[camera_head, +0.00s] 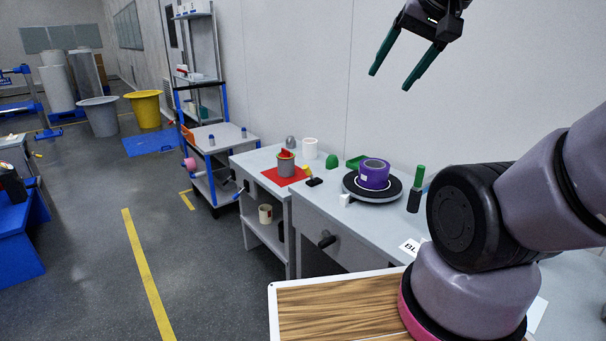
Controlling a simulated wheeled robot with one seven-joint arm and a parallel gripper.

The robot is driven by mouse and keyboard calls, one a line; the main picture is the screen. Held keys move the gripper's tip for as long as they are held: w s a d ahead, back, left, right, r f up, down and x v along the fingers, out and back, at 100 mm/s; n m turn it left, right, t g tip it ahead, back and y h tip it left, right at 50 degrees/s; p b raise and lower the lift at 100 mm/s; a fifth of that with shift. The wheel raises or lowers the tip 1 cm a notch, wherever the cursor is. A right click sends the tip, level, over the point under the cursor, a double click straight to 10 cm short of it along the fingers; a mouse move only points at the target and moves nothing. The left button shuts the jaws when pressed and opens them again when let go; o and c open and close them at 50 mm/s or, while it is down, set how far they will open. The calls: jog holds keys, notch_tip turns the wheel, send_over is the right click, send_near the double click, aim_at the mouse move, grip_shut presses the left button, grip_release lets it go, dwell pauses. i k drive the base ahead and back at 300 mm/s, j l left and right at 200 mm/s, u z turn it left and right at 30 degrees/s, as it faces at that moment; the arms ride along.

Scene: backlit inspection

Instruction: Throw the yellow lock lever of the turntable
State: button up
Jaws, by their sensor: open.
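The turntable (393,194) is a low black disc with a pale ring, on the grey bench right of centre. A purple roll (374,176) with a white label sits on it. I cannot make out a yellow lever on the turntable; its far side is partly hidden by the roll. A small white block (344,200) is at its front left edge. My gripper (390,80) is at the top of the view, open and empty, its two green fingers pointing down and left. In the picture it is well above the turntable, apart from everything.
A green-capped black bottle (414,190) stands right of the turntable. A blue-posted cart (222,135) stands farther left. The floor at left is open.

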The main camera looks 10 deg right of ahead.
aim_at(307, 169)
jog(key=i+j, duration=0.25)
jog(key=i, duration=0.15)
jog(key=i+j+z, duration=0.15)
jog(key=i, duration=0.25)
jog(key=j, duration=0.1)
